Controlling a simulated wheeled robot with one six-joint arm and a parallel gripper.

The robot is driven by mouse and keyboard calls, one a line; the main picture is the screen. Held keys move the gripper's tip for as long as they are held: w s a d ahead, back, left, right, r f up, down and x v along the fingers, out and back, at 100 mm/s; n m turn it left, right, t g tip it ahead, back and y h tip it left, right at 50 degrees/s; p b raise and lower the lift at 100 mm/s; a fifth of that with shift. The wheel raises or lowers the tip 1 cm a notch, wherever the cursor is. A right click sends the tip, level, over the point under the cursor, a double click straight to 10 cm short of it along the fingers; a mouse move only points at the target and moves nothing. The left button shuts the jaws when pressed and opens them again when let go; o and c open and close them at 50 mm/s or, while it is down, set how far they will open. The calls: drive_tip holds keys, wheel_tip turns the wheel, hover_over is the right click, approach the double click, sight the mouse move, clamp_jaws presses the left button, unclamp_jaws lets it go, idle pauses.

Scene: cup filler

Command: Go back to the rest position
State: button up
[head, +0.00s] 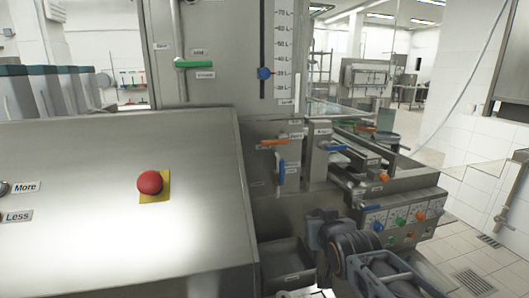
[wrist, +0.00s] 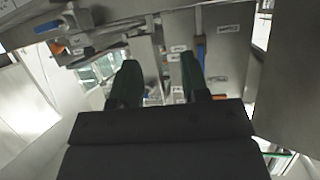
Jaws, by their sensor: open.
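My gripper (wrist: 158,75) shows in the wrist view with its two dark green fingers apart and nothing between them. Beyond the fingertips are parts of the steel machine, with a blue handle (wrist: 200,52) near the right finger and an orange handle (wrist: 57,48) at the upper left. In the head view my grey arm is bent at the lower right, in front of the filling machine (head: 190,75). The fingers cannot be made out in the head view.
A sloped steel panel (head: 90,230) with a red button (head: 150,182) fills the left. An orange handle (head: 273,142) and a blue handle (head: 281,172) stick out near my arm. A knob panel (head: 415,219) is at the right. Tiled floor (head: 485,265) is open at far right.

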drive_tip(key=s+d+r+g+p, duration=0.1)
drive_tip(key=s+d+g+p, duration=0.1)
drive_tip(key=s+g+p, duration=0.7)
drive_tip(key=s+p, duration=0.2)
drive_tip(key=s, duration=0.4)
drive_tip(key=shift+d+r+g+h+p, duration=0.35)
drive_tip(key=shift+g+h+p, duration=0.05)
drive_tip(key=shift+s+m, duration=0.15)
drive_tip(key=shift+m, duration=0.15)
